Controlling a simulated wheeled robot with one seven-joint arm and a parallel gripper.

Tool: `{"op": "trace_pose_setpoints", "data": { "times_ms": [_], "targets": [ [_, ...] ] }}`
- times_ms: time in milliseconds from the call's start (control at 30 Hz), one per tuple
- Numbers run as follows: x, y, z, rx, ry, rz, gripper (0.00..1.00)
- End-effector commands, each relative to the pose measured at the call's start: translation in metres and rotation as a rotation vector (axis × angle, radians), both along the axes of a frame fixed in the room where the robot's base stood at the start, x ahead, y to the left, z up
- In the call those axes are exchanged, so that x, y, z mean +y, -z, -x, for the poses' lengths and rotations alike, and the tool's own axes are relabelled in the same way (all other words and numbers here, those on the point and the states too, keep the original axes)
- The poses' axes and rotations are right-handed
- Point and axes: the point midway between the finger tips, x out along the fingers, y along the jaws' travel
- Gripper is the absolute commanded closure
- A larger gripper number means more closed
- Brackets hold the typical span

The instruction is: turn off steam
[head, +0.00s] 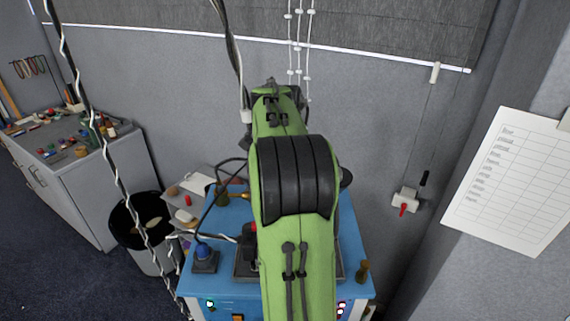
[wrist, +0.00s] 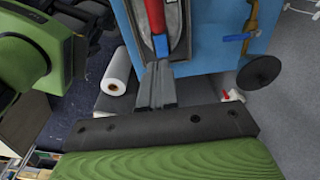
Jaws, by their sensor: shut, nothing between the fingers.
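My gripper (wrist: 157,78) is shut with its fingers together in the wrist view. Its tips point at a blue-ended red bar (wrist: 155,14) in a grey recess on a blue machine (wrist: 210,38); I cannot tell whether they touch. In the head view my green arm covers the middle of the blue machine (head: 222,222) and hides my gripper. A blue knob (head: 205,251) stands at its left. No steam is visible, and I cannot tell which control is for steam.
A grey wall box with a red lever (head: 404,208) is at right. A brass fitting (head: 363,270) stands at the machine's right edge. A cluttered bench (head: 85,185) and a bin (head: 150,262) are at left. A white roll (wrist: 117,70) lies left of my fingers.

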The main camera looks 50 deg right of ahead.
Motion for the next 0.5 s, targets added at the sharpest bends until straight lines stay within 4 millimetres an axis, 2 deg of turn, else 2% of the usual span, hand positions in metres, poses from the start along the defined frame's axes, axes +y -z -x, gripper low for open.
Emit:
{"op": "trace_pose_setpoints", "data": {
  "times_ms": [33,100,200,333,500],
  "targets": [
    [0.000,-0.014,-0.002,-0.002,0.000,0.005,1.00],
    [0.001,-0.028,-0.003,-0.003,-0.001,0.004,1.00],
    [0.001,-0.041,-0.004,-0.002,-0.001,0.005,1.00],
    [0.002,-0.049,-0.004,-0.003,-0.003,0.002,1.00],
    [0.003,-0.050,-0.004,-0.002,-0.002,0.002,1.00]
  ]
}}
